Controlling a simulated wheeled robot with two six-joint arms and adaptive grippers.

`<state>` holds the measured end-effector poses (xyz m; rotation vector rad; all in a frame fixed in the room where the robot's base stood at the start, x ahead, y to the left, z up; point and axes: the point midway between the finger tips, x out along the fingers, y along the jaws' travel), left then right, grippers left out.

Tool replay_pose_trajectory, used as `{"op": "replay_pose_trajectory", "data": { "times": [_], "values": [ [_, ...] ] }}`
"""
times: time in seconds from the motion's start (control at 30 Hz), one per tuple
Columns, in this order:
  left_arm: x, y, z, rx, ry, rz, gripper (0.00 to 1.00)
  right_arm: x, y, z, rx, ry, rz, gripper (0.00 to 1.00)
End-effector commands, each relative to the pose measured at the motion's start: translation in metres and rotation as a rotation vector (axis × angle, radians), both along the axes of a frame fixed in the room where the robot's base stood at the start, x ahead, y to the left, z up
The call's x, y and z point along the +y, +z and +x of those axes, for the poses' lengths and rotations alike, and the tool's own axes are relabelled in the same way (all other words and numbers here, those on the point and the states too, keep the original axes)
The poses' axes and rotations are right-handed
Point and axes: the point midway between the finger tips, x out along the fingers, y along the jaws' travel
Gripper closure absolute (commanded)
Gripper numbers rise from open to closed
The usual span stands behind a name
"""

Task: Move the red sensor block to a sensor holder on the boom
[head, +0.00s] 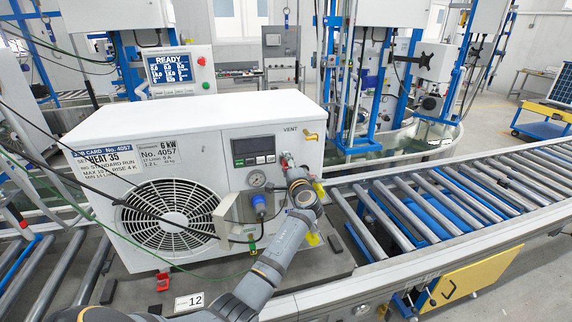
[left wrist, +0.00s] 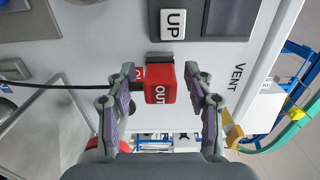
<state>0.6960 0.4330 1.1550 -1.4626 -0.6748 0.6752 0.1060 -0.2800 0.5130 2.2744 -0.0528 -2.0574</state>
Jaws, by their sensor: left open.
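My left gripper (left wrist: 162,78) is open, with one finger on each side of the red block; a gap shows on the right, and contact on the left is unclear. In the head view my left gripper (head: 294,175) is at the white pump unit (head: 215,115), right of its gauge, and mostly hides the block. I cannot make out the boom's sensor holders. My right gripper is not in view.
A black cable (left wrist: 50,87) runs to the left finger area. The unit stands on a grey pallet (head: 330,268) labelled 12. A roller conveyor (head: 430,195) extends right. Blue-framed stations (head: 370,120) and a READY screen (head: 171,69) stand behind. A brass VENT fitting (head: 310,136) is close by.

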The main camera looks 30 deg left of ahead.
Motion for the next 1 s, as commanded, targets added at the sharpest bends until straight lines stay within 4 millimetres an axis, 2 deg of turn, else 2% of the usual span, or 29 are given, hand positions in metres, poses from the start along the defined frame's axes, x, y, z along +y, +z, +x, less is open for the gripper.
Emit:
{"op": "replay_pose_trajectory", "data": {
  "times": [0.1,0.4,0.5,1.0],
  "values": [
    [0.0001,0.0004,0.0001,0.000,0.000,0.000,0.49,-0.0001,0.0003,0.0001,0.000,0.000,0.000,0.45],
    [0.0000,0.0004,0.0000,0.000,0.000,0.000,0.89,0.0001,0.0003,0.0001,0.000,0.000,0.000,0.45],
    [0.0000,0.0003,0.0000,0.000,0.000,0.000,1.00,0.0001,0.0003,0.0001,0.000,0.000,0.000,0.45],
    [-0.0090,0.0006,-0.0065,-0.001,-0.002,-0.001,1.00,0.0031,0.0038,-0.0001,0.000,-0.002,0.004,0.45]
  ]
}}
